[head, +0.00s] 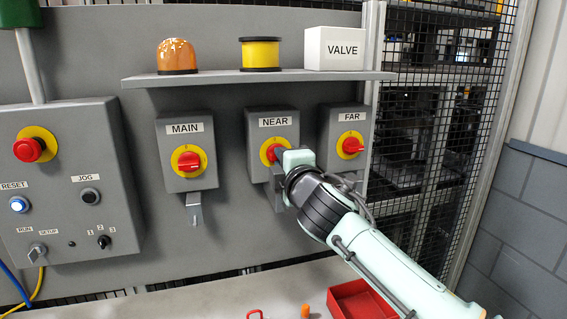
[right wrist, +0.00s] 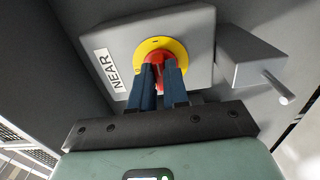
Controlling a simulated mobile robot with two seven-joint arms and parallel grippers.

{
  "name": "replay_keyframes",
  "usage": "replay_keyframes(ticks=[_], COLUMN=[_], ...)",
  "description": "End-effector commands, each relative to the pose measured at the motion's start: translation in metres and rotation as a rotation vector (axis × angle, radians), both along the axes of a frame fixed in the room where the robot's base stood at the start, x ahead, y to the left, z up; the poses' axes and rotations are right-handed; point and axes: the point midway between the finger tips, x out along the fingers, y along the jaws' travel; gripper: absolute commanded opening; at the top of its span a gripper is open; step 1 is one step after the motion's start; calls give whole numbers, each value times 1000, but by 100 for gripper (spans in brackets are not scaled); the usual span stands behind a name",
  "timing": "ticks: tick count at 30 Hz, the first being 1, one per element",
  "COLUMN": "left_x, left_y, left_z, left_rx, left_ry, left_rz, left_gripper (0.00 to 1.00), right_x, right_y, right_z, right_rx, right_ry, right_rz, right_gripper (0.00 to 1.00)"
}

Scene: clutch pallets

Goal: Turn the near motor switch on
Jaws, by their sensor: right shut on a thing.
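The near motor switch is a grey box (head: 284,128) labelled NEAR, with a red knob on a yellow disc (head: 265,150). My right gripper (head: 277,155) is at this knob and partly covers it in the head view. In the right wrist view, the fingers of my right gripper (right wrist: 160,82) are shut on the red knob (right wrist: 157,60), in front of the yellow disc (right wrist: 176,45). The knob's exact angle is partly hidden by the fingers. My left gripper is in neither view.
The MAIN switch (head: 170,150) is to the left and the FAR switch (head: 331,125) close on the right. A shelf (head: 215,78) runs above them. A hasp with a pin (right wrist: 255,70) sticks out beside the near box. A red tray (head: 362,301) lies on the bench below.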

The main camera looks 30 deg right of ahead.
Motion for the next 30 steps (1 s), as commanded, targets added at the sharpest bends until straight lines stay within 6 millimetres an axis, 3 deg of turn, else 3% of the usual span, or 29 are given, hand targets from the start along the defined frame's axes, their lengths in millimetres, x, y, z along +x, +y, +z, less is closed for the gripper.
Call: replay_keyframes(ticks=[12,13,15,25,30], left_x=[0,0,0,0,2], left_y=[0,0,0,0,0], left_z=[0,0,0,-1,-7], left_rx=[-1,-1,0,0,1], left_ry=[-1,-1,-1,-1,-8], left_rz=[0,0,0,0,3], left_gripper=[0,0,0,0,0], right_x=[0,0,0,-2,-23], right_y=[-1,-1,-1,0,5], right_z=[1,1,1,0,0], right_rx=[10,10,9,8,6], right_ry=[-5,-5,-4,-3,-5], right_rz=[-1,-1,-1,0,0], right_gripper=[0,21,40,40,40])
